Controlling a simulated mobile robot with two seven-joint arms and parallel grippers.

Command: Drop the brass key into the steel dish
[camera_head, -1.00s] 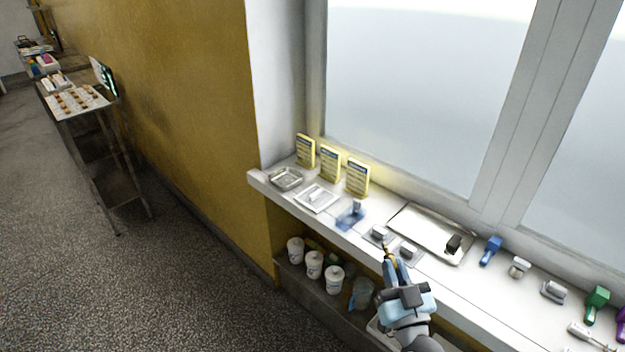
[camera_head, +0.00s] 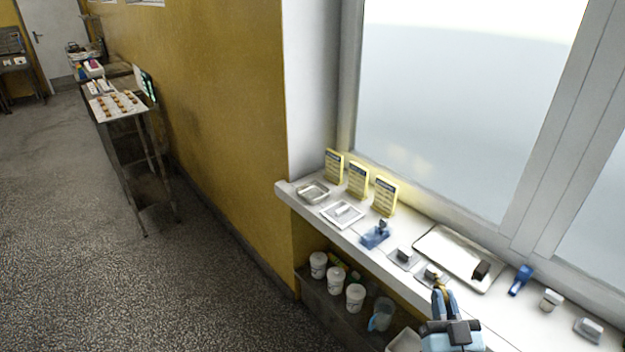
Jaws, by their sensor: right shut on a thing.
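My right gripper (camera_head: 445,300) comes in from the bottom of the view, over the front edge of the white sill. It is shut on the small brass key (camera_head: 440,284), of which only a little shows at the fingertips. The steel dish (camera_head: 313,193) is a shallow square metal dish at the far left end of the sill, well to the left of the gripper and apart from it. It looks empty. My left gripper is not in view.
A white square tray (camera_head: 343,215), a blue holder (camera_head: 376,235) and small grey blocks on plates (camera_head: 403,257) stand between gripper and dish. Yellow cards (camera_head: 358,180) stand behind. A metal tray (camera_head: 455,256) lies to the right. White tubs (camera_head: 336,278) sit on a lower shelf.

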